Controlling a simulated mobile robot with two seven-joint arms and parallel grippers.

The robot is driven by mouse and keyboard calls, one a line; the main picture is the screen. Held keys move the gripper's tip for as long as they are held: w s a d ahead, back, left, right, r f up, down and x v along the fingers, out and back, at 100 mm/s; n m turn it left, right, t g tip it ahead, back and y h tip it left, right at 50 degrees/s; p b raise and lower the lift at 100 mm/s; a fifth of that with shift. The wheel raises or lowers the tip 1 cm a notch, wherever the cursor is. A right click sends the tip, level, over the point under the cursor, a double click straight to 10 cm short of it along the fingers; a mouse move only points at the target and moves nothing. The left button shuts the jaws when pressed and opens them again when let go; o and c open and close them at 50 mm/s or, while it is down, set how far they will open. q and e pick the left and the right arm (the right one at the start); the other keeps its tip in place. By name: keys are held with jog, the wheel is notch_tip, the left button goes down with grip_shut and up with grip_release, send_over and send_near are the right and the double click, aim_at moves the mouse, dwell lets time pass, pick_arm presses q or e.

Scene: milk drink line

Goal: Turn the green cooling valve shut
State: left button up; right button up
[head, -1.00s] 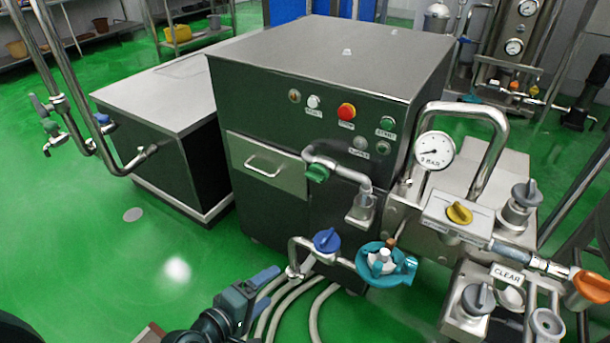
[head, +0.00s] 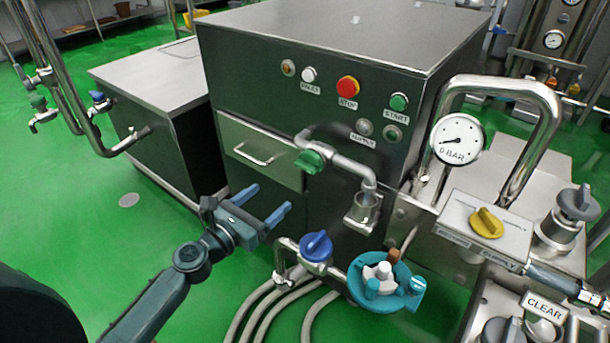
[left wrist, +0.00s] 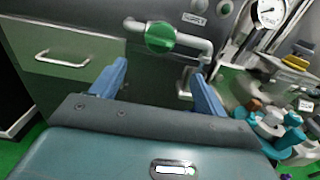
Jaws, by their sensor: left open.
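The green cooling valve (head: 309,160) is a green knob on a bent steel pipe at the front of the dark machine. In the left wrist view the green valve (left wrist: 160,37) shows beyond the fingers, at the upper middle. My left gripper (head: 262,204) is open and empty, below and to the left of the valve and apart from it. In the left wrist view its two blue fingers (left wrist: 157,85) stand wide apart with nothing between them. My right gripper is not in view.
A blue valve (head: 316,246) and a teal round fitting (head: 382,280) sit below the green valve. A drawer handle (head: 252,155) projects left of it. A gauge (head: 458,139) and a yellow knob (head: 486,222) stand to the right. Hoses (head: 270,306) run along the floor.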

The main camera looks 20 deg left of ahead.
aim_at(303, 169)
pick_arm(q)
jog(key=x, duration=1)
jog(key=shift+w+d, duration=0.15)
jog(key=shift+w, duration=0.2)
jog(key=shift+w+d+b, duration=0.25)
jog(key=shift+w+b, duration=0.1)
jog(key=shift+w, duration=0.4)
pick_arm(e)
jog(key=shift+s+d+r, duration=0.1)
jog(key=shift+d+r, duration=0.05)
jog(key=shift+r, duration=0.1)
pick_arm(q)
jog(key=c, duration=1)
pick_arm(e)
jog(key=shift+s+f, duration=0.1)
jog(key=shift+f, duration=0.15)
